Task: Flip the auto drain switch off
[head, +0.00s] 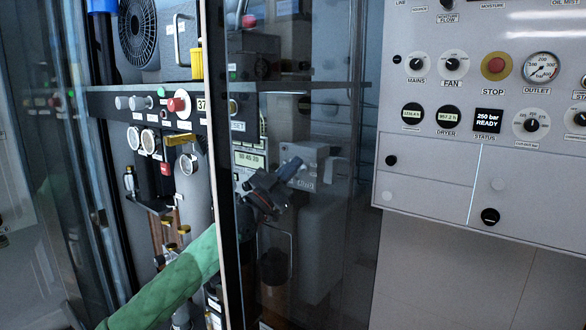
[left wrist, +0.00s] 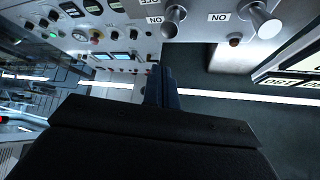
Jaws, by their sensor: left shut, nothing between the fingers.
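My left arm comes in from the lower left in the head view. My left gripper (head: 291,168) is dark, with bluish fingers, and shows through the glass beside a grey box (head: 306,160) in the cabinet; I cannot tell whether it touches it. In the left wrist view my gripper (left wrist: 161,73) is shut and empty. Above it, upside down, a panel carries two metal toggle switches, one nearer the middle (left wrist: 174,17) and one at the right (left wrist: 262,20), with ON labels beside them. The fingers are apart from both levers. No auto drain label is readable, so I cannot tell which switch it is.
A glass door (head: 335,250) with a dark upright frame edge (head: 228,200) stands in front of the cabinet. A grey control panel (head: 430,140) with knobs and gauges is at the right. Gauges, hoses and a fan (head: 137,30) crowd the left.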

